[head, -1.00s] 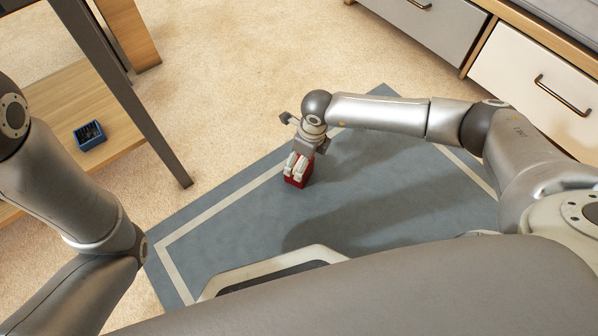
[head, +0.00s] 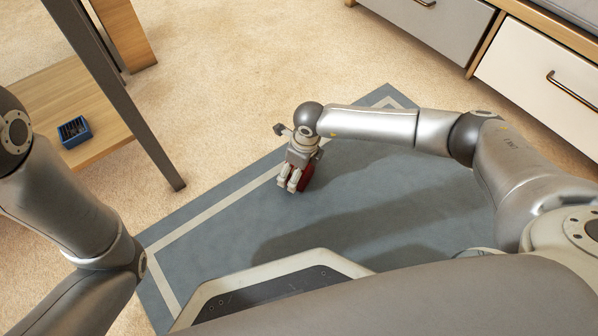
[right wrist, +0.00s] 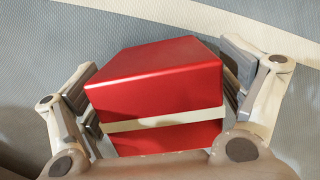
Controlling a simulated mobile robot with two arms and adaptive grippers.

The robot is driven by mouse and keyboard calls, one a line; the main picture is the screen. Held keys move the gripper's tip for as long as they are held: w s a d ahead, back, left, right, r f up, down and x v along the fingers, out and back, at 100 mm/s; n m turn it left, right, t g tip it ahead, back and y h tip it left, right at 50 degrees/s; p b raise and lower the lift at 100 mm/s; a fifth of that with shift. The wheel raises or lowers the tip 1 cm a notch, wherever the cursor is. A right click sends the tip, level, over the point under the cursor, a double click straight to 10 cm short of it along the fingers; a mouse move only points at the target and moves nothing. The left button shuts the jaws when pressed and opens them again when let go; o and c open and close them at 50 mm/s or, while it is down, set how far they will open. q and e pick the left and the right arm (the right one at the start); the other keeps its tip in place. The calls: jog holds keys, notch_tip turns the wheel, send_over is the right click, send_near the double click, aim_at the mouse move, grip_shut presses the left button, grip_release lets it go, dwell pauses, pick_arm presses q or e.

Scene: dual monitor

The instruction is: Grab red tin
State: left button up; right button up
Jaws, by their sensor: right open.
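The red tin (right wrist: 160,80) is a box with a pale band around it, and fills the middle of the right wrist view. It sits on the grey-blue mat. In the head view the tin (head: 308,176) is partly hidden behind my right gripper (head: 290,184). My right gripper (right wrist: 163,97) is open, with one finger on each side of the tin. The right finger is close to the tin's side; contact is unclear. My left arm is in the head view, but its gripper is out of frame.
The mat (head: 220,225) has a cream border stripe and lies on beige carpet (head: 240,80). A wooden shelf with a blue box (head: 74,132) and a dark table leg (head: 150,140) stand at left. Drawers (head: 545,75) stand at upper right.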

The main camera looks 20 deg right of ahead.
jog(key=shift+r, duration=0.1)
jog(key=c, duration=1.2)
jog(key=shift+r, duration=0.1)
